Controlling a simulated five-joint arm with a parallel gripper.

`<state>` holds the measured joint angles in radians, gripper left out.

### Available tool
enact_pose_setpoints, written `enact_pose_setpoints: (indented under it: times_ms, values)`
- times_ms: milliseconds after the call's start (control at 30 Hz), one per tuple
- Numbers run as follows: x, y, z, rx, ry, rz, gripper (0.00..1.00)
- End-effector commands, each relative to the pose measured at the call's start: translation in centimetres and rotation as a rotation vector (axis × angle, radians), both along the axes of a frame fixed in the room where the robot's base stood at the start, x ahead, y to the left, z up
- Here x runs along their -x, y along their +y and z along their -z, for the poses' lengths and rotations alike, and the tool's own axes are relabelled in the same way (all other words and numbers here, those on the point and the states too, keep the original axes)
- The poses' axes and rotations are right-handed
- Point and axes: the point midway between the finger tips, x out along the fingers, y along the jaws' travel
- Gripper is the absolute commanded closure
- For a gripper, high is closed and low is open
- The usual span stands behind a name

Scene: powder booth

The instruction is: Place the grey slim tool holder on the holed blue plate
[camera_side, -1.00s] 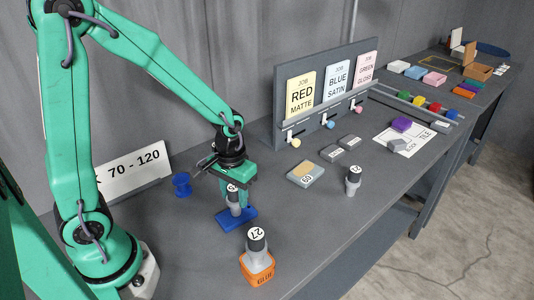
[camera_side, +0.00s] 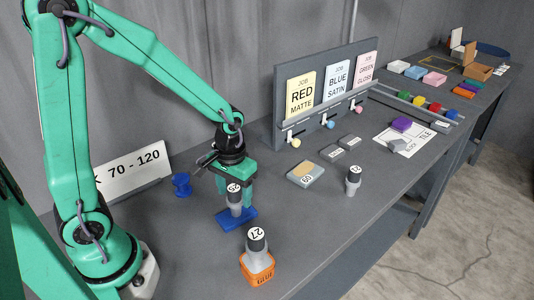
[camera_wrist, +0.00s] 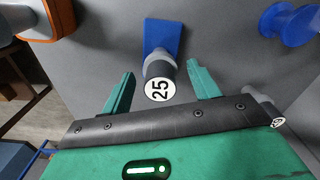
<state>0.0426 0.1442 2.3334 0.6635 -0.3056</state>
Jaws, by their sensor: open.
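A grey slim tool holder with a dark cap and a white label (camera_side: 235,203) stands upright on the blue plate (camera_side: 248,213). In the wrist view the holder (camera_wrist: 160,68) shows its label, 25, and the plate (camera_wrist: 163,35) reaches out beyond it. The plate's holes are hidden or too small to make out. My gripper (camera_side: 234,183) is open at the holder's top. In the wrist view its fingers (camera_wrist: 160,85) are spread to either side of the cap, with a clear gap on both sides.
A grey holder labelled 27 (camera_side: 256,243) stands on an orange glue box (camera_side: 257,268) in front. Another small holder (camera_side: 352,182) stands to the right. A blue spool (camera_side: 181,184) is left of my gripper. A grey-and-tan block (camera_side: 306,174) lies right, with bare bench between.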

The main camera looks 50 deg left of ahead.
Motion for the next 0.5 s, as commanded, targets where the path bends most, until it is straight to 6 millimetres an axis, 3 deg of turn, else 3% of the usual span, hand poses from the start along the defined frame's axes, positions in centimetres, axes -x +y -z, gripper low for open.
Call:
enact_pose_setpoints:
  times_ms: [500]
  values:
    - [0.0,0.0,-7.3,0.001,-0.005,0.0,0.39]
